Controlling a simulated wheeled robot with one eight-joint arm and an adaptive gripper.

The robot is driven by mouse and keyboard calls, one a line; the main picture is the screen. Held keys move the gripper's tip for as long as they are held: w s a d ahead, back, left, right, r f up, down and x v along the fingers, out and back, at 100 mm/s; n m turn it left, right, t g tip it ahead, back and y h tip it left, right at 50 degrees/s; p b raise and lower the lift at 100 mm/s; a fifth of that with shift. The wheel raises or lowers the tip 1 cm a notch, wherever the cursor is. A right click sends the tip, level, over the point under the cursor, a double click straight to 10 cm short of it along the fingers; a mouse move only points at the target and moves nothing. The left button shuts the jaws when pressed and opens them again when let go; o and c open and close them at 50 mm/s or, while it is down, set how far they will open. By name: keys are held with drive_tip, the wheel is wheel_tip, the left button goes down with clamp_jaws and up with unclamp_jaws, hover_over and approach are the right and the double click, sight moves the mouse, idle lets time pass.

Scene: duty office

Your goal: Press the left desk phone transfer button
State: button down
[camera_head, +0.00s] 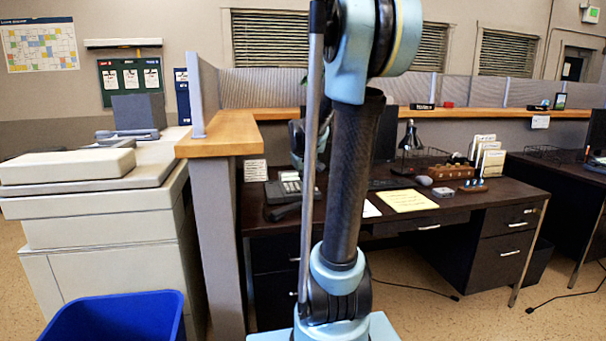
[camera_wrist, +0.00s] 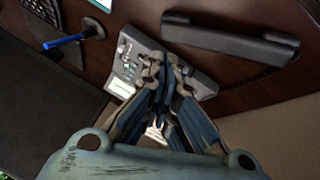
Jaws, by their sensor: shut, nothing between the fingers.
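A desk phone with a grey button face (camera_wrist: 200,84) lies under my gripper in the wrist view. Its dark handset (camera_wrist: 230,42) lies along the upper right side. In the head view the phone (camera_head: 290,187) sits at the left end of the dark desk, partly hidden by my arm. My gripper (camera_wrist: 164,66) is shut and empty, its fingertips over the phone's button area. The fingers cover part of the buttons. I cannot tell whether the tips touch the phone or which button is the transfer button.
The dark desk (camera_head: 470,205) also holds a yellow sheet (camera_head: 407,200), a black lamp (camera_head: 409,145) and a wooden organizer (camera_head: 450,172). A wood-capped partition (camera_head: 222,138) stands left of the desk. In the wrist view a blue pen (camera_wrist: 64,41) stands in a dark holder near a keyboard (camera_wrist: 42,10).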

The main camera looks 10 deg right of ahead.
drive_tip(key=s+a+f+m+g, duration=0.1)
drive_tip(key=s+f, duration=0.3)
drive_tip(key=s, duration=0.7)
drive_tip(key=s+a+f+m+g+y, duration=0.1)
drive_tip(key=s+f, duration=0.3)
drive_tip(key=s, duration=0.8)
drive_tip(key=s+a+f+m+g+y, duration=0.1)
drive_tip(key=s+a+f+g, duration=0.1)
drive_tip(key=s, duration=0.9)
wheel_tip(320, 180, down, 3)
drive_tip(key=shift+s+a+r, duration=0.15)
drive_tip(key=shift+s+a, duration=0.05)
drive_tip(key=shift+a, duration=0.6)
drive_tip(key=shift+a, duration=0.1)
